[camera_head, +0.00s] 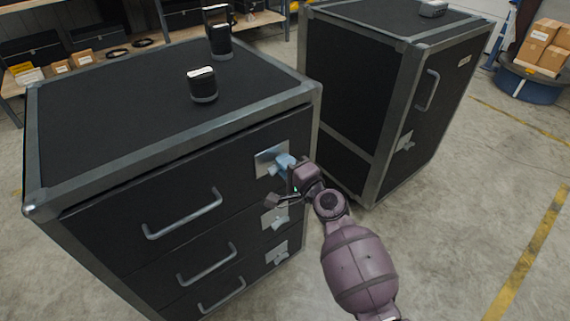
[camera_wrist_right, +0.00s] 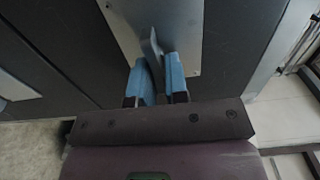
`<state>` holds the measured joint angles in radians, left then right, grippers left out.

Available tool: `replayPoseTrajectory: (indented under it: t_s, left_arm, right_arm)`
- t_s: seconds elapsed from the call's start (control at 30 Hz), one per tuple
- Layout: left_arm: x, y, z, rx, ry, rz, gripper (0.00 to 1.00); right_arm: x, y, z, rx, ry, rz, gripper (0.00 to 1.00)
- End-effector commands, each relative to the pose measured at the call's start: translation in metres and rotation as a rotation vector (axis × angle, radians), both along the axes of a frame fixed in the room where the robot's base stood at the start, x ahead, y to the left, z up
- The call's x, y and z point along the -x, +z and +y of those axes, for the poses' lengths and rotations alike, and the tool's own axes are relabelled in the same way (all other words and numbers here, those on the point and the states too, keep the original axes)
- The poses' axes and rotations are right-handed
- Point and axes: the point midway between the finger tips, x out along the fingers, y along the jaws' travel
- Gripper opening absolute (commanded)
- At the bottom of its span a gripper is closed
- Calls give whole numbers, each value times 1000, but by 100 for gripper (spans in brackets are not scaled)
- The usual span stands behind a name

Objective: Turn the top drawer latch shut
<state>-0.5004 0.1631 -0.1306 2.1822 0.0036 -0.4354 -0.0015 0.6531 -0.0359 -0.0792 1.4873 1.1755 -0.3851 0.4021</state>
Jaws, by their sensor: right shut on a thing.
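The top drawer (camera_head: 140,205) of the black case on the left is closed or nearly closed, with a grey bar handle (camera_head: 183,215) on its front. The top drawer latch sits on a metal plate (camera_head: 266,160) at the drawer's right end. My right gripper (camera_head: 288,163) is at this latch, its blue fingers shut on it. In the right wrist view the grey latch tab (camera_wrist_right: 152,45) stands between the two blue fingertips (camera_wrist_right: 160,75), with the plate behind it. The fingers partly hide the latch. My left gripper is in neither view.
Lower drawers carry their own handles (camera_head: 207,264) and latches (camera_head: 275,216). A second black case (camera_head: 365,90) stands close on the right. Two small black devices (camera_head: 202,86) stand on top of the left case. Open concrete floor (camera_head: 450,230) lies to the right.

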Motion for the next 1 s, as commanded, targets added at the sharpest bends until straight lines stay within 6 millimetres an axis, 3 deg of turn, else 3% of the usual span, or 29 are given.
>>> replayPoseTrajectory:
  t_s: [0.07, 0.1, 0.2, 0.63, 1.0]
  left_arm:
    - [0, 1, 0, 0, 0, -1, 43]
    - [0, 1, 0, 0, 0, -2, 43]
    - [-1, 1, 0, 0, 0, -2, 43]
    - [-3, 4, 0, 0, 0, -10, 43]
    - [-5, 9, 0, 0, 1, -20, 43]
  right_arm:
    - [0, 0, 0, -1, -1, -1, 0]
    - [0, 0, 0, -1, -1, -1, 19]
    - [0, 0, 0, 0, -1, 0, 34]
    - [7, 1, -6, 1, -1, -2, 34]
    - [55, 1, -41, 2, -2, -1, 34]
